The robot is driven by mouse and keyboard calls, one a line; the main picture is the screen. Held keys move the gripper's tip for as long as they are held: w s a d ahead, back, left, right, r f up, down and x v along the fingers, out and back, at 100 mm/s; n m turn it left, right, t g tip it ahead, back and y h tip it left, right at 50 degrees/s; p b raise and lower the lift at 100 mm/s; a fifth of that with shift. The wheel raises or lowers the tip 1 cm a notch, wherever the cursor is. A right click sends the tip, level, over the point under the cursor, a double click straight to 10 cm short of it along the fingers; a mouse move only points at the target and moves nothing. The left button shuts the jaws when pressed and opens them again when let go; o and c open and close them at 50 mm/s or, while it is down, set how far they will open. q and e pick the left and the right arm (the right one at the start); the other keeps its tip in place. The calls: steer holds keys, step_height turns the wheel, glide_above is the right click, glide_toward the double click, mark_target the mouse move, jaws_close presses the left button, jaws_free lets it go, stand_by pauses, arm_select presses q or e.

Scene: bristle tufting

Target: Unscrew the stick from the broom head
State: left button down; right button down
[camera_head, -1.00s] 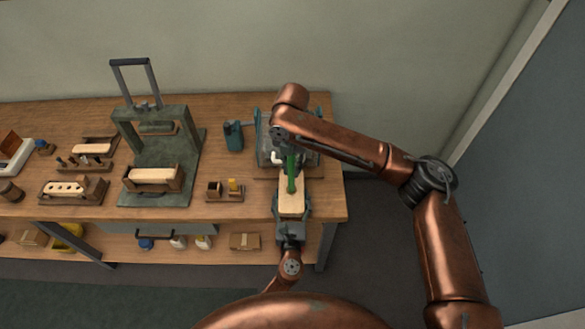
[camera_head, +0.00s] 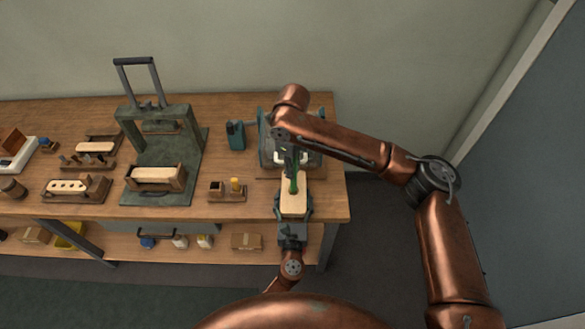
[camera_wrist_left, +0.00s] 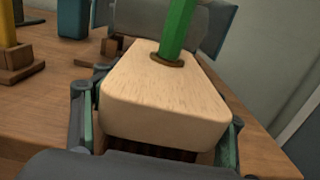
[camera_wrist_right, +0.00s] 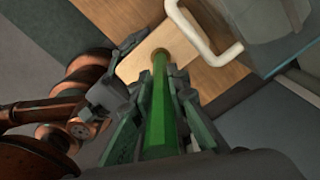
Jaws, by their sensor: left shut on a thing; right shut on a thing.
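The broom head (camera_head: 294,204) is a pale wooden block near the table's front right edge. It also shows large in the left wrist view (camera_wrist_left: 163,98). My left gripper (camera_head: 292,212) is shut on its two long sides. The green stick (camera_head: 294,180) stands up from a dark ringed hole in the block's top, and in the left wrist view the stick (camera_wrist_left: 177,28) still sits in that hole. My right gripper (camera_wrist_right: 160,105) is shut around the green stick (camera_wrist_right: 160,125) above the block. The thread inside the hole is hidden.
A machine (camera_head: 268,145) with a pale handle (camera_wrist_right: 205,40) stands just behind the broom head. A green press frame (camera_head: 160,160), a small teal box (camera_head: 235,136) and a small wooden holder (camera_head: 227,194) stand to the left. The floor right of the table is clear.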

steer(key=c, duration=1.9)
jaws_free()
